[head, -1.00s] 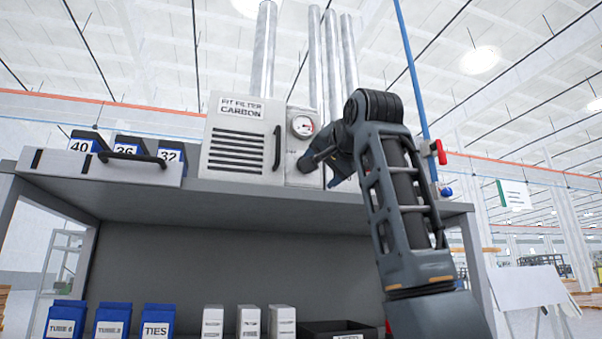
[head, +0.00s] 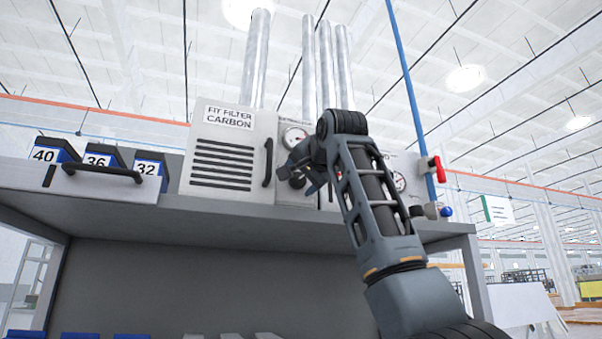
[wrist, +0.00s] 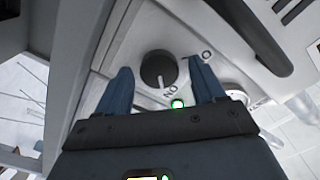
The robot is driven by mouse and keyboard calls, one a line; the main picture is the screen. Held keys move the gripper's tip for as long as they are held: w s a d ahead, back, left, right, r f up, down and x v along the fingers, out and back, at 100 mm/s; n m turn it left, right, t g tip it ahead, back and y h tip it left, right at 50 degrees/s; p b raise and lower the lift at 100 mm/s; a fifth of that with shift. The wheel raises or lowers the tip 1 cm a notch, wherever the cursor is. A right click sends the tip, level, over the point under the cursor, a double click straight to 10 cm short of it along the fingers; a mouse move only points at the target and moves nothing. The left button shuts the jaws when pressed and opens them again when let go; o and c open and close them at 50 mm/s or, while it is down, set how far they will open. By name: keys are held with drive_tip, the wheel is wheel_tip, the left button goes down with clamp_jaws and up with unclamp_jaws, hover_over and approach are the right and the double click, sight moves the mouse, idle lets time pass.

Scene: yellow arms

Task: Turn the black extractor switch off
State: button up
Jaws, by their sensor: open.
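The black extractor switch (wrist: 158,68) is a round knob on a pale panel in the wrist view. A small white mark on it faces the ON label (wrist: 170,91); an O label (wrist: 207,55) is to the upper right. A green lamp (wrist: 177,103) glows below the knob. My gripper (wrist: 160,70) is open, with one blue finger on each side of the knob and gaps visible; I cannot tell whether the tips reach its depth. In the head view, my gripper (head: 305,174) is at the panel below the gauge and partly hides the switch (head: 297,181).
The carbon filter box (head: 222,155) with its black handle (head: 268,162) stands left of the switch. It shares the shelf (head: 200,220) with a drawer (head: 90,182) and numbered bins (head: 97,157). A red valve handle (head: 439,169) on a blue pipe is to the right.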

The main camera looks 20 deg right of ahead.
drive_tip(key=shift+w, duration=0.1)
drive_tip(key=shift+c, duration=0.5)
drive_tip(key=c, duration=1)
drive_tip(key=shift+o, duration=0.2)
drive_tip(key=n, duration=0.4)
drive_tip(key=shift+n, duration=0.3)
drive_tip(key=n, duration=0.4)
drive_tip(key=shift+a+n, duration=0.1)
drive_tip(key=shift+n, duration=0.2)
drive_tip(key=n, duration=0.4)
drive_tip(key=shift+a+n, duration=0.1)
drive_tip(key=shift+n, duration=2.3)
drive_tip(key=shift+a+f, duration=0.1)
